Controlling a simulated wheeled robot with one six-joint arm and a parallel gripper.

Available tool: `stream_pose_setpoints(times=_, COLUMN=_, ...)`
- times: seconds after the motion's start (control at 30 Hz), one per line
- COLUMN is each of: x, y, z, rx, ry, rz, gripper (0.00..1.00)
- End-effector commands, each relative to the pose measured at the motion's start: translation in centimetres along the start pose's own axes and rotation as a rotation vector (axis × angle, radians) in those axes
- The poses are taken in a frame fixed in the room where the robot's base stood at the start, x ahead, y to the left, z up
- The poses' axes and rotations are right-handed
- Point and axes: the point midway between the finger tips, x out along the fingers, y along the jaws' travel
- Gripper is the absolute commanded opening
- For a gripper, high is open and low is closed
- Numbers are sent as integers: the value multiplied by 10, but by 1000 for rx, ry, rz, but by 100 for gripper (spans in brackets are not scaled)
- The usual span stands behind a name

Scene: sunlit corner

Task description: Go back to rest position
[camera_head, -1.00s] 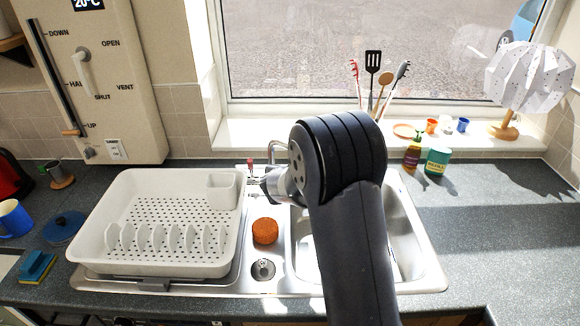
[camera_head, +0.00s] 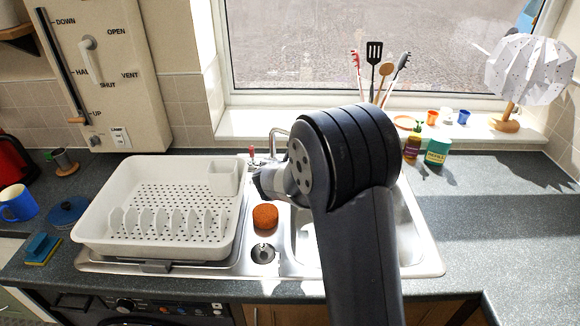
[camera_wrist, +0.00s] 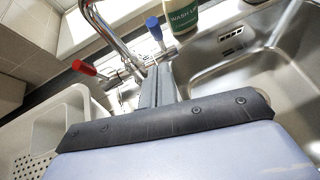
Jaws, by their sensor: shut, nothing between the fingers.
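In the head view my dark arm rises over the sink (camera_head: 305,243), its wrist bent away toward the tap. My gripper (camera_wrist: 160,82) is shut and empty in the wrist view, its fingers pointing at the tap's base. The tap (camera_wrist: 108,30) has a red handle (camera_wrist: 84,68) to the left and a blue handle (camera_wrist: 154,28) to the right. In the head view my arm hides much of the sink bowl, and the gripper's fingers are hard to make out.
A white dish rack (camera_head: 110,240) stands left of the sink. The right worktop (camera_head: 500,215) is clear.

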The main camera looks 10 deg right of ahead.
Motion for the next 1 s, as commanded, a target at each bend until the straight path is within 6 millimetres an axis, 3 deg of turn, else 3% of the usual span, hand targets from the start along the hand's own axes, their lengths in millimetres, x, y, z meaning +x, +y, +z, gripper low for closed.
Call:
stream_pose_setpoints(times=0.2, x=-38, y=1, z=2, rx=-1, ry=0, rz=2, gripper=0)
stream_pose_setpoints(times=0.43, x=-67, y=1, z=5, rx=-1, ry=1, rz=0, gripper=0)
stream_pose_setpoints(times=0.63, x=-76, y=1, z=5, rx=-2, ry=3, rz=-1, gripper=0)
stream_pose_setpoints(times=1.0, x=-74, y=0, z=4, rx=-2, ry=3, rz=-2, gripper=0)
